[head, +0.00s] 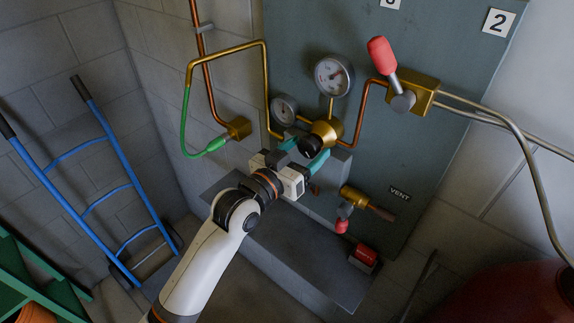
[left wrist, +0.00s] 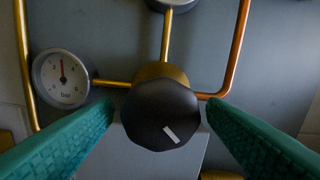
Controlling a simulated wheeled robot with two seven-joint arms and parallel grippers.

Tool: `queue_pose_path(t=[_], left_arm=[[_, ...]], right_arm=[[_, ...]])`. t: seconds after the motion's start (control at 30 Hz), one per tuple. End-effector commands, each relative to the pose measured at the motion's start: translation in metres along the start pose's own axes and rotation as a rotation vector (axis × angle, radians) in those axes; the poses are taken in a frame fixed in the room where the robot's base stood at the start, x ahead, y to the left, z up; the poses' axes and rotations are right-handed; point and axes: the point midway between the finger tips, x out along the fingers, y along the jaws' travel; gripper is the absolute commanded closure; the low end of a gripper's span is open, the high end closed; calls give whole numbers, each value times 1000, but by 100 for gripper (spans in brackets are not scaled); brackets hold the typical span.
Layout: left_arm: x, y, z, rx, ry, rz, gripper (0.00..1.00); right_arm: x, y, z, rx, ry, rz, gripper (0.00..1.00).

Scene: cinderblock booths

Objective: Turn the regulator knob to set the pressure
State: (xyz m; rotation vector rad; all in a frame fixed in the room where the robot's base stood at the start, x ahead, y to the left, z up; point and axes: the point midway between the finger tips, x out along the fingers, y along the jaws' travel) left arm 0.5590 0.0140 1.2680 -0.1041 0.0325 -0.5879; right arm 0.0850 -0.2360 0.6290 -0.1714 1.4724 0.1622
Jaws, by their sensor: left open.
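The black regulator knob (head: 311,146) sits on the front of a brass regulator body (head: 327,130) on the panel. In the left wrist view the knob (left wrist: 160,115) is faceted, with a white mark pointing to the lower right. My left gripper (head: 302,152) is open, with its teal fingers on either side of the knob and gaps showing between them and it. A small gauge (head: 284,109) and a larger gauge (head: 333,76) are piped to the regulator. The small gauge (left wrist: 62,79) reads in bar, its red needle pointing about straight up. My right gripper is not in view.
A red-handled valve (head: 382,55) is at the upper right of the panel. Copper pipes and a green hose (head: 187,125) run close by. A blue hand truck (head: 100,190) leans at the left.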

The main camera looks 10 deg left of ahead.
Motion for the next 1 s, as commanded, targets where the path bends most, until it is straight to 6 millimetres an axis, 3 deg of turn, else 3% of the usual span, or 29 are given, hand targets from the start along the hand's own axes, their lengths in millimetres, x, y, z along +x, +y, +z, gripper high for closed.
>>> queue_pose_path(t=[0.3,0.5,1.0], left_arm=[[-68,1,-5,3,1,0,34],[-97,0,-3,2,0,0,34],[-106,0,0,1,0,0,34]], right_arm=[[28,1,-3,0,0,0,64],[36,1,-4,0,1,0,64],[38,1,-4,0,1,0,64]])
